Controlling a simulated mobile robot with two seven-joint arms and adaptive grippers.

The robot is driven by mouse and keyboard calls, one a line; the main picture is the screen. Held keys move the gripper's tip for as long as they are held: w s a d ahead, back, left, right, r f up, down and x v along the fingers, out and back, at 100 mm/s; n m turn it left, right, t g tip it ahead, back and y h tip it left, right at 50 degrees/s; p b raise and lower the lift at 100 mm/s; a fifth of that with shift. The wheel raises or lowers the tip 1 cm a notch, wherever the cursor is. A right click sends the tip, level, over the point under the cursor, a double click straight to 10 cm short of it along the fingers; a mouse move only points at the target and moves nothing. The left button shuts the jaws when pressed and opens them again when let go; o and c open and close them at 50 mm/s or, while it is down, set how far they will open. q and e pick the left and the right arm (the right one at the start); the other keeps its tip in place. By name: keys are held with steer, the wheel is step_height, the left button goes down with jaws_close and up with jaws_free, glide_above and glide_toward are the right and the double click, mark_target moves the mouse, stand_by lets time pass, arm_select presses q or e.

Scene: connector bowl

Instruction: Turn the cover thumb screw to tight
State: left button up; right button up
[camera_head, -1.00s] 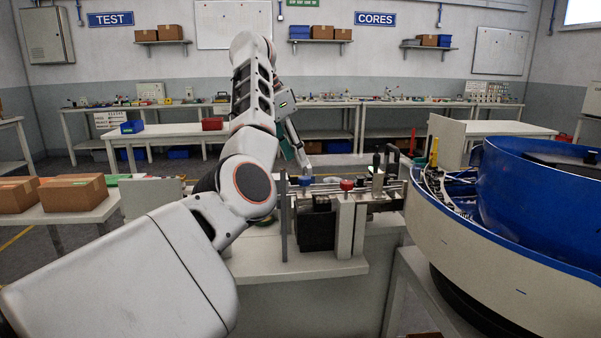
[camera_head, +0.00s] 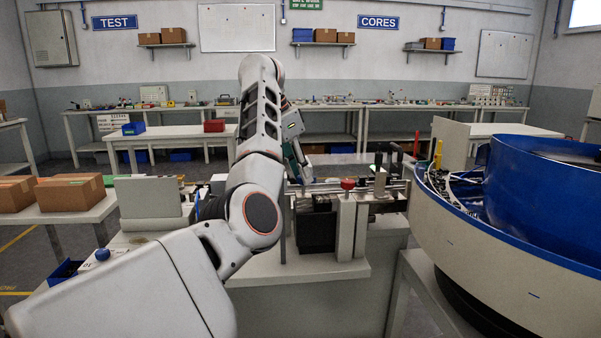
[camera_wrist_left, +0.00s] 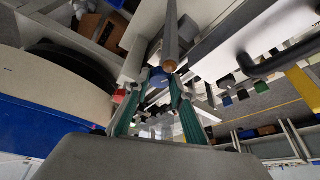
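A blue knob (camera_wrist_left: 158,77) shows in the left wrist view, near the end of a grey rod. I cannot tell for sure that it is the cover thumb screw. My left gripper (camera_wrist_left: 155,90) has its green-sided fingers apart, one on each side of the blue knob; contact is not clear. In the head view the left gripper (camera_head: 303,174) reaches down at the rail fixture and the blue knob is hidden behind it. A red knob (camera_head: 347,184) stands to its right on the fixture; it also shows in the left wrist view (camera_wrist_left: 119,95). My right gripper is not in view.
The rail fixture (camera_head: 345,225) has upright plates and dark blocks close to the gripper. A large blue and cream bowl feeder (camera_head: 480,235) fills the right. Cardboard boxes (camera_head: 72,193) lie on a table at left. A grey panel (camera_head: 150,203) stands near my arm.

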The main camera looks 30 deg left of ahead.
arm_select(q)
steer(key=shift+m, duration=0.3)
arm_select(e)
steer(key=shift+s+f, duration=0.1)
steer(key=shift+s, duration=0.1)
arm_select(q)
steer(key=shift+m+h, duration=0.4)
steer(key=shift+m, duration=0.5)
steer(key=shift+w+a+f+m+g+h+b, duration=0.1)
steer(key=shift+f+m+g+h+b, duration=0.1)
steer(key=shift+m+g, duration=0.3)
steer(key=shift+w+a+f+m+g+h+b, duration=0.1)
steer(key=shift+f+m+g+b, duration=0.1)
steer(key=shift+m, duration=0.5)
steer(key=shift+d, duration=0.1)
steer(key=shift+f+m+b, duration=0.15)
steer(key=shift+m+b, duration=0.55)
steer(key=shift+b, duration=0.05)
steer(key=shift+w+m+g+b, duration=0.1)
steer(key=shift+m+g+b, duration=0.3)
steer(key=shift+b, duration=0.35)
steer(key=shift+m+b, duration=0.4)
steer(key=shift+b, duration=0.15)
steer(key=shift+r, duration=0.25)
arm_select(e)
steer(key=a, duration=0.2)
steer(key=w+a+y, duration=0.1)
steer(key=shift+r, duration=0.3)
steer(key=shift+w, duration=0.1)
